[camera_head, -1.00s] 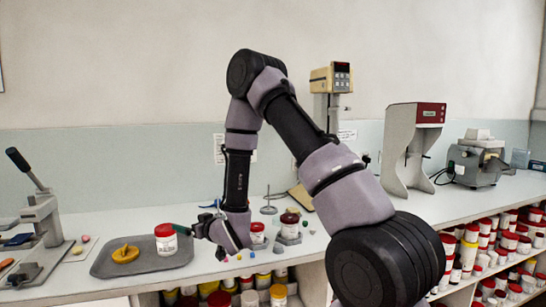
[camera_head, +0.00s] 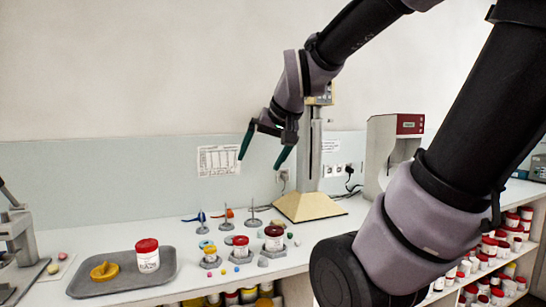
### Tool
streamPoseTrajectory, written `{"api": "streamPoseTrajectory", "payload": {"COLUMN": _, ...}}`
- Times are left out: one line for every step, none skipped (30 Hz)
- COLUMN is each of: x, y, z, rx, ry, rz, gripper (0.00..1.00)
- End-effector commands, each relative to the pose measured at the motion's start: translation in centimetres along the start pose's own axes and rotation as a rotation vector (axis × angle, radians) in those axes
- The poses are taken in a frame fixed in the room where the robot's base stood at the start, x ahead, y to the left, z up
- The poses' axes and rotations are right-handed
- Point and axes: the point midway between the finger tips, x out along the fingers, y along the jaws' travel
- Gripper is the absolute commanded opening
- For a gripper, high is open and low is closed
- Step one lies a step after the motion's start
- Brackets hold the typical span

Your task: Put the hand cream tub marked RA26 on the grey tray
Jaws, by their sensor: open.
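A white tub with a red lid (camera_head: 148,262) stands upright on the grey tray (camera_head: 101,287), at the tray's right side. Its label faces me; the mark is small and looks like RA26, but I cannot read it surely. A yellow ring-shaped thing (camera_head: 104,271) lies on the tray to its left. My gripper (camera_head: 262,164) is open and empty, its green fingers apart and pointing down. It is raised well above the bench, up and to the right of the tub, in front of the wall.
Two more tubs, one red-lidded (camera_head: 240,250) and one dark-lidded (camera_head: 274,243), stand on the bench right of the tray among small coloured pieces and little stands. A tall column with a cream base (camera_head: 309,206) is behind. A press (camera_head: 18,240) stands at left.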

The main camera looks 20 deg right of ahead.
Motion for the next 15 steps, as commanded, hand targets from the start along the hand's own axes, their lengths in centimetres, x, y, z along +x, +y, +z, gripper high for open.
{"api": "streamPoseTrajectory", "payload": {"x": -1.7, "y": 0.3, "z": 1.0, "rx": 0.023, "ry": -0.012, "rz": -0.004, "gripper": 1.0}}
{"api": "streamPoseTrajectory", "payload": {"x": -2.4, "y": 0.5, "z": 1.7, "rx": 0.035, "ry": -0.027, "rz": -0.006, "gripper": 1.0}}
{"api": "streamPoseTrajectory", "payload": {"x": -3.2, "y": 0.6, "z": 2.4, "rx": 0.049, "ry": -0.042, "rz": -0.008, "gripper": 1.0}}
{"api": "streamPoseTrajectory", "payload": {"x": -3.6, "y": 0.7, "z": 2.9, "rx": 0.058, "ry": -0.053, "rz": -0.009, "gripper": 1.0}}
{"api": "streamPoseTrajectory", "payload": {"x": -4.0, "y": 0.8, "z": 3.3, "rx": 0.065, "ry": -0.061, "rz": -0.01, "gripper": 1.0}}
{"api": "streamPoseTrajectory", "payload": {"x": -4.4, "y": 0.9, "z": 3.8, "rx": 0.073, "ry": -0.071, "rz": -0.011, "gripper": 1.0}}
{"api": "streamPoseTrajectory", "payload": {"x": -4.7, "y": 0.9, "z": 4.0, "rx": 0.078, "ry": -0.076, "rz": -0.011, "gripper": 1.0}}
{"api": "streamPoseTrajectory", "payload": {"x": -4.8, "y": 1.0, "z": 4.2, "rx": 0.08, "ry": -0.08, "rz": -0.012, "gripper": 1.0}}
{"api": "streamPoseTrajectory", "payload": {"x": -4.9, "y": 1.0, "z": 4.4, "rx": 0.083, "ry": -0.084, "rz": -0.012, "gripper": 1.0}}
{"api": "streamPoseTrajectory", "payload": {"x": -4.9, "y": 1.0, "z": 4.4, "rx": 0.084, "ry": -0.086, "rz": -0.012, "gripper": 1.0}}
{"api": "streamPoseTrajectory", "payload": {"x": -4.9, "y": 1.0, "z": 4.4, "rx": 0.084, "ry": -0.087, "rz": -0.012, "gripper": 1.0}}
{"api": "streamPoseTrajectory", "payload": {"x": -4.9, "y": 1.0, "z": 4.4, "rx": 0.084, "ry": -0.087, "rz": -0.012, "gripper": 1.0}}
{"api": "streamPoseTrajectory", "payload": {"x": -4.9, "y": 1.0, "z": 4.4, "rx": 0.084, "ry": -0.087, "rz": -0.012, "gripper": 1.0}}
{"api": "streamPoseTrajectory", "payload": {"x": -4.9, "y": 1.0, "z": 4.4, "rx": 0.084, "ry": -0.087, "rz": -0.012, "gripper": 1.0}}
{"api": "streamPoseTrajectory", "payload": {"x": -4.9, "y": 1.0, "z": 4.4, "rx": 0.084, "ry": -0.087, "rz": -0.012, "gripper": 1.0}}
